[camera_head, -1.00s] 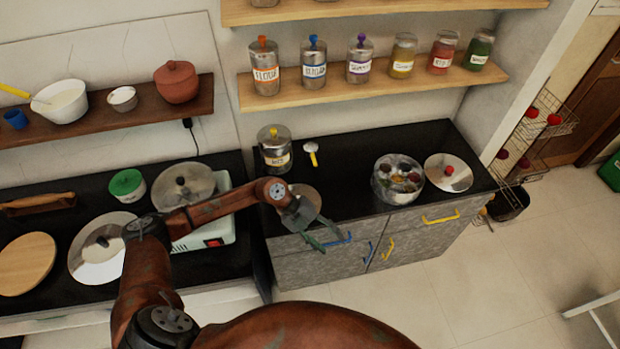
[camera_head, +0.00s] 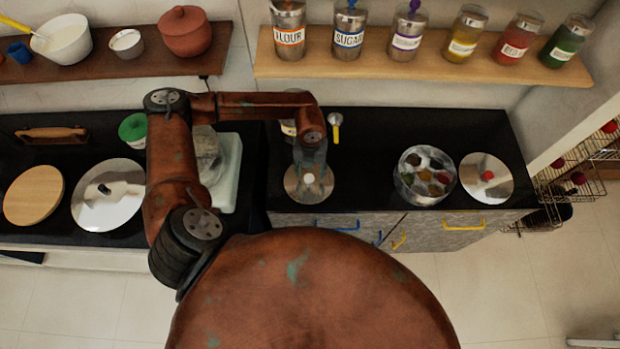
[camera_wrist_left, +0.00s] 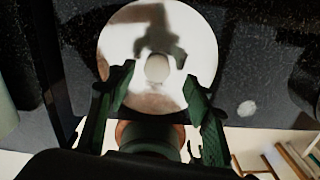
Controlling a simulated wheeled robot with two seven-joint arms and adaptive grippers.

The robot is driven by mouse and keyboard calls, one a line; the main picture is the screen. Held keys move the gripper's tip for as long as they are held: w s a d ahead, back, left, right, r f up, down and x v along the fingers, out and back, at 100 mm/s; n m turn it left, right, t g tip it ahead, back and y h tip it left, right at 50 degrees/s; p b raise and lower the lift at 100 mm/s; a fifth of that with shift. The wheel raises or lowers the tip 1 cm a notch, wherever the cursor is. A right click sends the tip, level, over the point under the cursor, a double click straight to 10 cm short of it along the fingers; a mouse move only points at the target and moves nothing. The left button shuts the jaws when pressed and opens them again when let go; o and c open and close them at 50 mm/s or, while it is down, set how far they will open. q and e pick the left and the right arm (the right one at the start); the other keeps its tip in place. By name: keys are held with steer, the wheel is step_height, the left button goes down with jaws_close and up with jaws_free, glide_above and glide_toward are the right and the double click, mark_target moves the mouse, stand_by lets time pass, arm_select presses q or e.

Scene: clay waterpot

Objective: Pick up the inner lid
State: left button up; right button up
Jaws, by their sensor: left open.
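A round, shiny metal lid with a pale knob, which looks like the inner lid (camera_head: 293,188), lies flat on the black counter near its front edge. It also fills the upper middle of the left wrist view (camera_wrist_left: 195,38). My left gripper (camera_head: 310,168) points down above this lid. In the left wrist view the gripper's green fingers (camera_wrist_left: 159,73) are apart, with the knob showing between their tips. Nothing is held, and I cannot tell the exact height above the knob. My right gripper is in neither view.
A round spice box (camera_head: 408,193) with several filled cups stands to the right, beside a metal lid with a red knob (camera_head: 487,177). A labelled canister is partly hidden behind my left arm. Jars line the shelf (camera_head: 420,68) above.

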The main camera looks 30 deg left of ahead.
mark_target(309, 177)
arm_select(q)
steer(key=f, duration=0.3)
steer(key=shift+s+a+f, duration=0.1)
steer(key=shift+a, duration=0.1)
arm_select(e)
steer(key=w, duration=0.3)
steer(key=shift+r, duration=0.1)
arm_select(q)
steer(key=c, duration=1.3)
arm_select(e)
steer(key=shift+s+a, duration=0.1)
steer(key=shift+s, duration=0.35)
